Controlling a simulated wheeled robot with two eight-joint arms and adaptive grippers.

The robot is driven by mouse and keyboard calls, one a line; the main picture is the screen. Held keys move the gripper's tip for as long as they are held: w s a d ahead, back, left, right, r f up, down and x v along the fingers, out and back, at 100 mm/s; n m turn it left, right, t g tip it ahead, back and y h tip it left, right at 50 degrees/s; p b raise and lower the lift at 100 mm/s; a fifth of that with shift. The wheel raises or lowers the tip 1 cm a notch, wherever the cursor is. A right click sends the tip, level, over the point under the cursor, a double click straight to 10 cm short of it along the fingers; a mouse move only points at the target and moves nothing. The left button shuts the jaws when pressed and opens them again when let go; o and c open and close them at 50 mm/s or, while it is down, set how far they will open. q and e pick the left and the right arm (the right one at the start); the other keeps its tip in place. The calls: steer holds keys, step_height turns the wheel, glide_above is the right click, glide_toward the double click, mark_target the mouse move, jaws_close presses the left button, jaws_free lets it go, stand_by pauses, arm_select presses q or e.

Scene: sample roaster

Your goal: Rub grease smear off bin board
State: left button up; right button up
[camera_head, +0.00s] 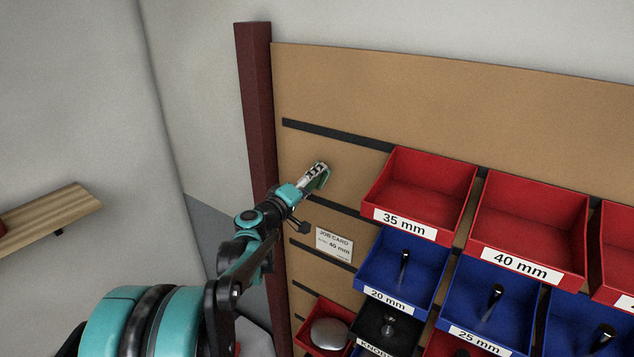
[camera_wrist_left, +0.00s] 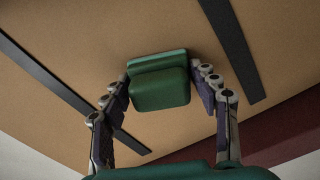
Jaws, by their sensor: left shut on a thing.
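My left gripper (camera_head: 318,174) is at the upper left of the tan bin board (camera_head: 430,85), left of the 35 mm bin. In the left wrist view my left gripper (camera_wrist_left: 165,92) is shut on a green block (camera_wrist_left: 160,88), with a finger on each side. The block's far face is at or very near the board; I cannot tell whether it touches. A little of the green block (camera_head: 323,180) also shows in the head view. No grease smear is visible; the gripper and block may hide it. My right gripper is not in view.
Red bins (camera_head: 425,190) and blue bins (camera_head: 407,262) jut out to the right and below. A job card (camera_head: 334,244) is on the board under the gripper. A dark red post (camera_head: 256,110) edges the board. A wooden shelf (camera_head: 50,215) is far left.

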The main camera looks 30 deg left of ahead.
arm_select(q)
steer(key=shift+s+a, duration=0.2)
steer(key=shift+s, duration=2.65)
steer(key=shift+s, duration=0.1)
steer(key=s, duration=0.3)
steer(key=shift+a+p, duration=0.15)
steer(key=shift+p, duration=0.15)
